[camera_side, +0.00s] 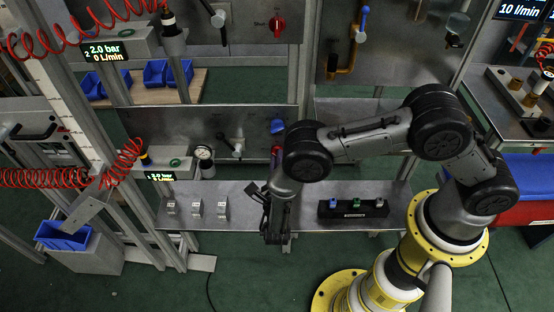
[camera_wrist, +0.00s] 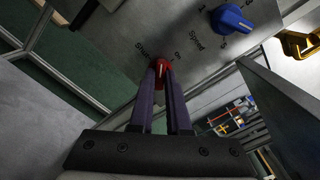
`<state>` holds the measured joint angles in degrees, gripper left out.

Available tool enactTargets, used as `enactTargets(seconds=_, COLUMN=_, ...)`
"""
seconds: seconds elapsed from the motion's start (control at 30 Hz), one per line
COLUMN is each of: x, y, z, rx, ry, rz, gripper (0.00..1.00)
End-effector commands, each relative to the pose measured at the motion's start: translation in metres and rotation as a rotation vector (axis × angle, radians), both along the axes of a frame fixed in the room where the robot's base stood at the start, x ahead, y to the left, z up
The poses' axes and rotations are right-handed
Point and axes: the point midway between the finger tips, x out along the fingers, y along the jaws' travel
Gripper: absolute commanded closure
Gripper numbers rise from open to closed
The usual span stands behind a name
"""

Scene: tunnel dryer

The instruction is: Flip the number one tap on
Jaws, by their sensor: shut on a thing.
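A red tap handle (camera_wrist: 161,67) with a pale line on it sits on a grey panel in the wrist view, with the word "Shut" printed beside it. My gripper (camera_wrist: 163,88) is shut on this red handle, with the fingertips on either side of it. A blue knob (camera_wrist: 232,19) is on the same panel, up and right of the red handle, apart from my fingers. No number can be read beside the red handle. In the side view my gripper hangs in front of the lower panel, and its fingertips are hard to make out.
In the side view another red tap (camera_side: 277,24) is on the upper panel. A blue knob (camera_side: 277,126) is on the lower panel. A shelf (camera_side: 300,213) carries small clips and a black block (camera_side: 352,208). A gauge (camera_side: 204,153) stands to the left.

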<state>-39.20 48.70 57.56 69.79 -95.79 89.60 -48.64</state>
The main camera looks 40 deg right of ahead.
Motion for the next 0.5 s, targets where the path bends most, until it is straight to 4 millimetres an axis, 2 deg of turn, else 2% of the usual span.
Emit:
enactTargets(seconds=0.27, x=-0.0002, y=0.0003, z=-0.0001, rx=0.057, ry=-0.056, rz=0.001, gripper=1.00)
enactTargets(seconds=0.5, x=-0.0001, y=0.0004, z=-0.0001, rx=0.181, ry=-0.180, rz=0.001, gripper=1.00)
